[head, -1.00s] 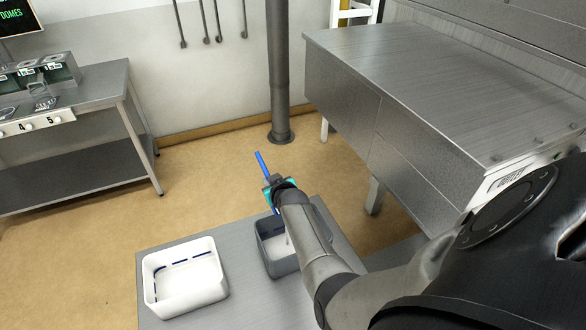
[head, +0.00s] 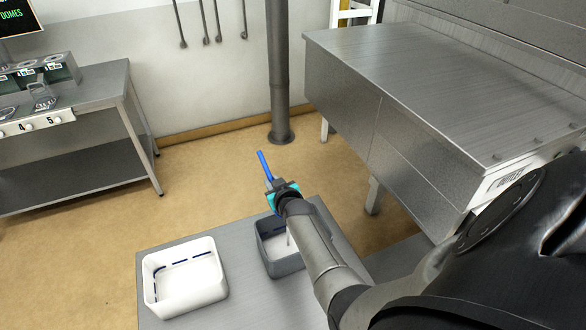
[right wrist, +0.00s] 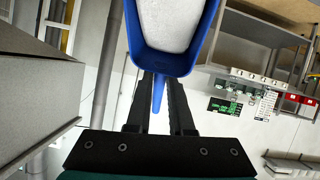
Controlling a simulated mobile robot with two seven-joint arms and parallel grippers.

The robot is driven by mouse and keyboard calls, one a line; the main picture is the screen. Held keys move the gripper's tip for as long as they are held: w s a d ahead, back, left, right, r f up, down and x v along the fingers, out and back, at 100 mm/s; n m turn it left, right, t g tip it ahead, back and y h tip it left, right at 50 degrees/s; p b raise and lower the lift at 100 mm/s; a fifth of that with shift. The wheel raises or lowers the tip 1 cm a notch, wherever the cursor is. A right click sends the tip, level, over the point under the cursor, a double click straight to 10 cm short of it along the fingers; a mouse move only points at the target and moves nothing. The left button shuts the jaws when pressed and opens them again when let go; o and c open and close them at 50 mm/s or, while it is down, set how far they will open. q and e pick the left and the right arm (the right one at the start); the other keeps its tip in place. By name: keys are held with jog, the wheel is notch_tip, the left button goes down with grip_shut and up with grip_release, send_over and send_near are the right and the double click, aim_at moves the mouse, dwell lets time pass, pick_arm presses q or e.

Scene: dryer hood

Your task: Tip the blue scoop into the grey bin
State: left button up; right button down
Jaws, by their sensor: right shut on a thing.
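The blue scoop (right wrist: 163,62) is in my right gripper. In the right wrist view its bowl is seen from inside with white material in it, and its handle runs down between the two fingers (right wrist: 157,95). In the head view a thin blue part of the scoop (head: 264,165) sticks up past my right gripper (head: 272,187), which is shut on it. The grey bin (head: 283,268) stands on the grey table, below and close behind the gripper in the picture. My right forearm hides part of the bin. My left gripper is not in view.
A white bin (head: 185,303) with a dashed dark line inside stands left of the grey bin on the table (head: 240,300). A large steel cabinet (head: 420,90) stands at right. A steel bench (head: 95,92) is at far left, and a post (head: 279,80) rises at the back.

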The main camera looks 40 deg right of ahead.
jog(key=shift+s+r+t, duration=0.2)
jog(key=shift+s+t, duration=0.05)
jog(key=shift+t, duration=0.05)
jog(key=shift+s+r+t+b, duration=0.2)
jog(key=shift+t+b, duration=0.1)
jog(key=shift+b, duration=0.15)
jog(key=shift+s+a+r+t+h+b, duration=0.1)
jog(key=shift+s+r+t+h+b, duration=0.25)
jog(key=shift+b, duration=0.55)
jog(key=shift+s+a+t+h+b, duration=0.1)
jog(key=shift+s+t+b, duration=0.15)
jog(key=shift+t+b, duration=0.45)
jog(key=shift+s+r+m+b, duration=0.1)
jog(key=shift+s+m+b, duration=0.15)
jog(key=shift+b, duration=0.25)
jog(key=shift+b, duration=0.35)
jog(key=shift+s+r+t, duration=0.1)
jog(key=shift+s+t, duration=0.05)
jog(key=shift+t, duration=0.1)
jog(key=shift+s+a+f+m+t+h+b, duration=0.1)
jog(key=shift+s+f+m+t+h+b, duration=0.4)
jog(key=shift+b, duration=2.7)
jog(key=shift+s+r+n+t, duration=0.15)
jog(key=shift+s+n+t, duration=0.15)
jog(key=shift+t, duration=0.1)
jog(key=shift+s+r, duration=0.15)
jog(key=shift+s, duration=0.15)
